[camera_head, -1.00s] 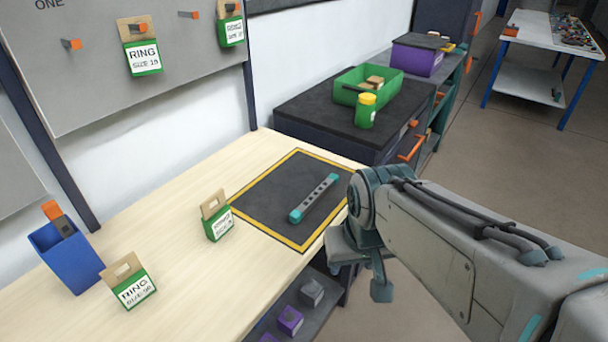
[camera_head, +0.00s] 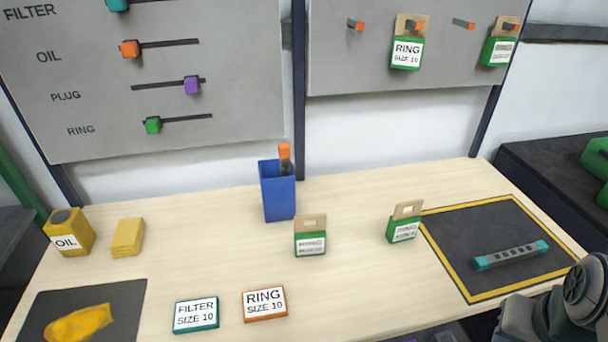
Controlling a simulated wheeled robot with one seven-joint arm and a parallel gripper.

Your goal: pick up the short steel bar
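The short steel bar (camera_head: 510,256) is grey with dark holes along it and teal ends. It lies flat on the dark mat (camera_head: 450,232) with a yellow border, at the right of the wooden bench. My arm shows at the lower right corner, close to the mat's front right side. The fingertips of my gripper are out of the frame or hidden, so I cannot see whether it is open or shut. Nothing covers the bar.
Two green ring packs (camera_head: 310,241) (camera_head: 404,228) stand left of the mat. A blue bin (camera_head: 277,194) stands behind them. Filter (camera_head: 196,315) and ring (camera_head: 264,304) cards lie at the front.

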